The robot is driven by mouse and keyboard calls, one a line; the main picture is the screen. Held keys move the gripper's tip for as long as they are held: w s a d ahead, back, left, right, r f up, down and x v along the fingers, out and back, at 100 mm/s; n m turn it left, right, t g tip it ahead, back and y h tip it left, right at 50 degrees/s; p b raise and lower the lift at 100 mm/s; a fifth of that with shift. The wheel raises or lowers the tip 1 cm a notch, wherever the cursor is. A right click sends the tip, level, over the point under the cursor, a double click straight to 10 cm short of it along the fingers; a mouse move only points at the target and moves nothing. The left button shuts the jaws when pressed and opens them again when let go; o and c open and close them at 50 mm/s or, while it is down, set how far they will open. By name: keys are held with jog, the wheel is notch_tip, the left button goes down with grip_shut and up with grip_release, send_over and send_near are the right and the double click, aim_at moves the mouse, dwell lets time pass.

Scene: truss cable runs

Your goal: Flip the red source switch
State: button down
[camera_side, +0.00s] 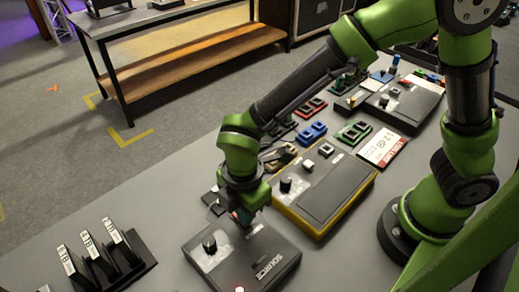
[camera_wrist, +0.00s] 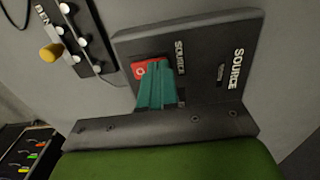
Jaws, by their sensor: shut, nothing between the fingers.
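The dark source box (camera_side: 235,262), lettered SOURCE, sits at the front of the table in the side view. It has a black knob and a small lit red spot near its front edge. It also fills the middle of the wrist view (camera_wrist: 205,52). The red source switch (camera_wrist: 147,68) shows there with a pale ring mark on it. My gripper (camera_side: 243,217) is shut and empty, low over the box's back side. In the wrist view its teal fingertips (camera_wrist: 155,75) overlap the lower right part of the red switch. I cannot tell whether they touch it.
A yellow-edged box (camera_side: 325,190) stands close behind the source box. A black rack with upright plates (camera_side: 98,252) is at the left. In the wrist view a dark strip with a yellow knob (camera_wrist: 50,52) lies at upper left. Bare table lies left of the source box.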

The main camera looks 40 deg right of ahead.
jog(key=shift+r, duration=3.45)
jog(key=shift+f+m, duration=0.1)
jog(key=shift+m, duration=0.5)
jog(key=shift+s+d+f+m, duration=0.2)
jog(key=shift+s+m, duration=0.15)
jog(key=shift+m, duration=0.25)
jog(key=s+d+r+m+t, duration=0.1)
jog(key=d+r+m+t, duration=0.1)
jog(key=d+r+m, duration=0.2)
jog(key=s+d+r+m+t+y, duration=0.1)
jog(key=d+r+m, duration=0.3)
jog(key=d+m, duration=0.5)
jog(key=s+d+r+m+t+y, duration=0.1)
jog(key=d+r+m+t, duration=0.3)
jog(key=d, duration=0.5)
jog(key=m, duration=0.2)
jog(key=shift+r+m, duration=0.4)
